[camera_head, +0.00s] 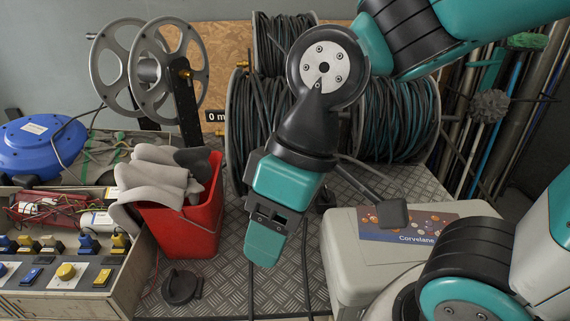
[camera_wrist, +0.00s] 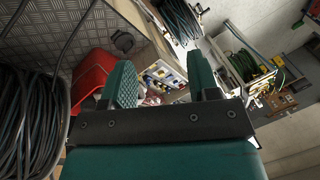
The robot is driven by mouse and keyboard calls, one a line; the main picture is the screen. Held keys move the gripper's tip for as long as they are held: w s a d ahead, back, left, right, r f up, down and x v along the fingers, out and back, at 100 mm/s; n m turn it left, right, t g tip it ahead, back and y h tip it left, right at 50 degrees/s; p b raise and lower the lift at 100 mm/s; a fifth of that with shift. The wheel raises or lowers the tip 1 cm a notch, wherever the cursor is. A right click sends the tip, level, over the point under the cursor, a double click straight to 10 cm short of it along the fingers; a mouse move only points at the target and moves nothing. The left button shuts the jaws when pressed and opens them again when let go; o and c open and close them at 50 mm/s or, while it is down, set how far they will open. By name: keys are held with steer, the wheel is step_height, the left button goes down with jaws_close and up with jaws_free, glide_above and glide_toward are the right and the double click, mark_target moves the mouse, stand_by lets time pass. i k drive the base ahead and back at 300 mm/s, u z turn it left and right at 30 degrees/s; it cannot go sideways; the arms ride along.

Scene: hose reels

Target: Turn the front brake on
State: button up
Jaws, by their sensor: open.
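My gripper (camera_head: 265,245) hangs over the metal chequer-plate deck in front of the cable reels, fingers pointing down. In the wrist view its two teal fingers (camera_wrist: 163,80) are spread apart with nothing between them. A black lever with a flat square pad (camera_head: 392,213) reaches forward from the large reel (camera_head: 400,120), to the right of my gripper and apart from it. It may be the front brake, but no label shows this. My arm hides the middle of the reels. The large reel also shows at the left of the wrist view (camera_wrist: 28,120).
A red bucket (camera_head: 190,228) with grey gloves stands left of my gripper. A control box (camera_head: 80,270) is at far left, and a round black knob (camera_head: 181,287) lies on the deck. A pale case (camera_head: 350,255) with a card stands at right. Metal film-type reels (camera_head: 150,75) stand behind.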

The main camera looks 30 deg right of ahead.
mark_target(327, 194)
steer(key=z, duration=1.15)
steer(key=k, duration=0.4)
steer(key=u, duration=0.55)
steer(key=i, duration=0.45)
